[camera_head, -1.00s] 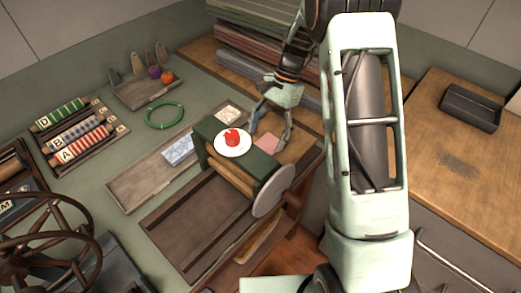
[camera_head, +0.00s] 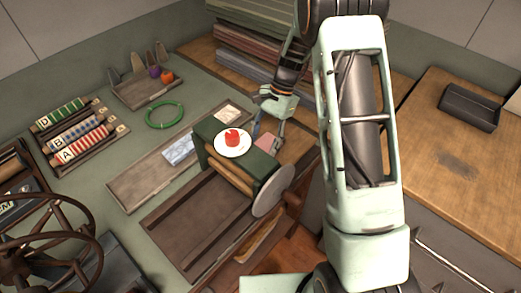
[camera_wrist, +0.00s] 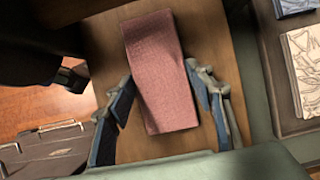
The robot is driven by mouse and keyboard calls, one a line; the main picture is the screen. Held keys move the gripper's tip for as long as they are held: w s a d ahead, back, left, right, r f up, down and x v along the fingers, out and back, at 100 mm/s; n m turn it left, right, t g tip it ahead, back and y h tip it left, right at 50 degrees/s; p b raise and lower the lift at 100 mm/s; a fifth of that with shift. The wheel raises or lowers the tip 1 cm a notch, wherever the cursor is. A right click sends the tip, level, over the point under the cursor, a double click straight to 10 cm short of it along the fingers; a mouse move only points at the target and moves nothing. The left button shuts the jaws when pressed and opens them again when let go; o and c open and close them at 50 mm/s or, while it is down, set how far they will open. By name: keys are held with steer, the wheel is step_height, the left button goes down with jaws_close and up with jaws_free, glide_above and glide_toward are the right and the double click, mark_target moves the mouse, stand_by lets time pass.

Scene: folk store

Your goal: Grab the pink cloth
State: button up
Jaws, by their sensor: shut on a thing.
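The pink cloth (camera_head: 268,143) is a flat folded rectangle on the wooden worktop, behind the green box. In the wrist view the cloth (camera_wrist: 160,72) lies lengthwise between my two blue-padded fingers, with its far end reaching beyond them. My gripper (camera_head: 266,136) is down at the cloth in the head view. In the wrist view my gripper (camera_wrist: 165,100) is shut on the cloth, one finger along each side. The cloth appears to lie on the wood still. Exact contact at the fingertips is hard to see.
The green box (camera_head: 228,160) carries a white plate (camera_head: 246,149) with a red piece, close beside my gripper. A grey disc (camera_head: 273,191) is on its right end. Stacked boards (camera_head: 245,65) stand behind. A tray with pale cards (camera_head: 135,190) lies to the left.

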mark_target(265, 145)
steer(key=shift+r, duration=0.4)
steer(key=b+v, duration=0.1)
steer(key=v, duration=0.1)
steer(key=shift+r, duration=0.4)
steer(key=w+d+b, duration=0.1)
steer(key=w+d, duration=1.1)
steer(key=shift+b, duration=0.3)
